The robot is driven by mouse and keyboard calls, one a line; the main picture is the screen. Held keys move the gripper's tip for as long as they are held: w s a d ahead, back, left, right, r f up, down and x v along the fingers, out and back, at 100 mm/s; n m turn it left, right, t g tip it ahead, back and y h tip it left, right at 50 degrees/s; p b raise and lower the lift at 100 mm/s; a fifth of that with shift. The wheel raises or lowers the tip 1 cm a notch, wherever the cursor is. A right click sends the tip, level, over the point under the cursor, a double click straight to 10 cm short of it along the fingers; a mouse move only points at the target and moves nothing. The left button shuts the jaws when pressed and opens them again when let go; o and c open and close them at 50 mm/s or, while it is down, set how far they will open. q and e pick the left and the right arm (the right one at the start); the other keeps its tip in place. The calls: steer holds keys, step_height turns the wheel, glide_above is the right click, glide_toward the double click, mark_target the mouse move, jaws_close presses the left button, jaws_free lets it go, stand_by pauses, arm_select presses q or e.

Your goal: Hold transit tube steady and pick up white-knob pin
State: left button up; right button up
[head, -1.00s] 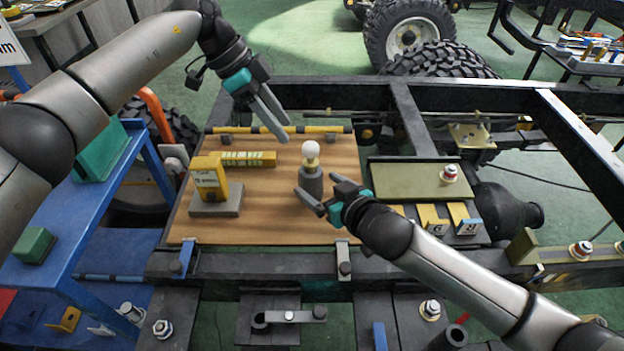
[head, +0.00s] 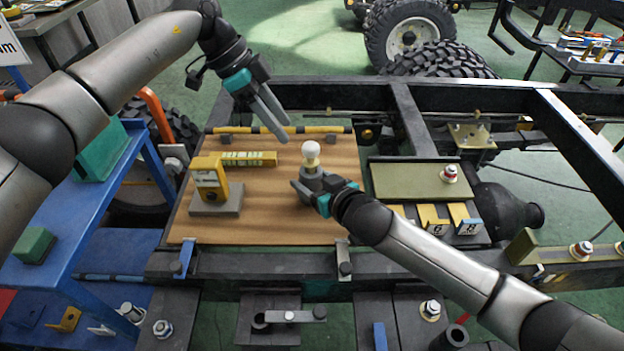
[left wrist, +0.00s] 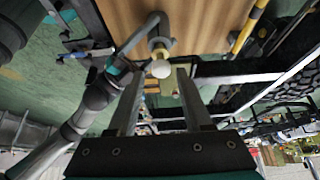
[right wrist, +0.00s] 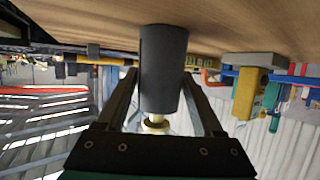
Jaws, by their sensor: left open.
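The transit tube, a dark grey cylinder (head: 310,186), stands upright on the wooden board; it fills the middle of the right wrist view (right wrist: 163,70). The white-knob pin (head: 311,149) stands in its top, with a yellowish collar below the knob; the knob also shows in the left wrist view (left wrist: 161,69). My right gripper (head: 308,192) is low at the tube, its open fingers on either side of it. I cannot tell whether they touch it. My left gripper (head: 283,126) is open and empty, above and to the left of the knob, fingers pointing down.
A yellow block stand (head: 209,180) on a grey base and a yellow bar (head: 249,158) lie left on the wooden board (head: 262,225). A green-topped tray (head: 420,181) and yellow numbered holders (head: 433,217) are to the right. Dark chassis rails surround the board.

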jaws_close()
arm_select(q)
steer(key=o, duration=0.3)
steer(key=shift+s+d+m, duration=0.1)
steer(key=shift+d+m, duration=0.05)
steer(key=shift+m, duration=0.15)
steer(key=shift+o, duration=0.6)
steer(key=shift+s+d+m+y, duration=0.15)
steer(key=shift+m+y, duration=0.15)
steer(key=shift+m, duration=0.3)
steer(key=m+t+y, duration=0.4)
steer(key=m, duration=1.5)
glide_toward(313, 143)
steer(key=f, duration=0.2)
steer(key=x, duration=0.6)
steer(key=shift+w+d+f, duration=0.1)
steer(key=shift+w+f, duration=0.05)
steer(key=shift+w, duration=0.2)
steer(key=shift+a+x, duration=0.15)
steer(key=shift+x, duration=1.2)
steer(key=shift+a+x, duration=0.15)
steer(key=shift+x, duration=1.2)
